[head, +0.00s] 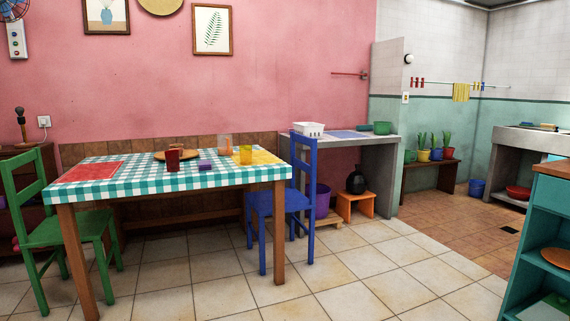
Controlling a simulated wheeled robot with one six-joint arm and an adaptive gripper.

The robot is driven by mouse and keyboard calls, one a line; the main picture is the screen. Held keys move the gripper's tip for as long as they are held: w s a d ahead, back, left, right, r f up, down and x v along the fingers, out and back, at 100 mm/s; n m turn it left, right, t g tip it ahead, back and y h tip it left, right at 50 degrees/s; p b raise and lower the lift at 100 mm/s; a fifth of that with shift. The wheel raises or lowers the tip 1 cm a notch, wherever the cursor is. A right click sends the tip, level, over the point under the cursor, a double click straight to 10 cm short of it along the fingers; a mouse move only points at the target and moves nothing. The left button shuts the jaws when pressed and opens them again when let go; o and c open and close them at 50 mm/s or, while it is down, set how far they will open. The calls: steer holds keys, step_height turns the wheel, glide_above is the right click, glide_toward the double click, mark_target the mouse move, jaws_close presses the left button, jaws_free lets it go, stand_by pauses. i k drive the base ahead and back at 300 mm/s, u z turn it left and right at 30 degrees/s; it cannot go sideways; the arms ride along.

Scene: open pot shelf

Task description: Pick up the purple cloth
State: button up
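My gripper is not in view.
Near the purple thing stand a dark red cup (172,160), a wooden plate (178,155) and a yellow cup (246,155). A green chair (72,233) and a blue chair (283,203) flank the table. Tiled floor (350,285) is clear in front.

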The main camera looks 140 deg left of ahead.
mark_target(204, 165)
steer(key=u, duration=5.2)
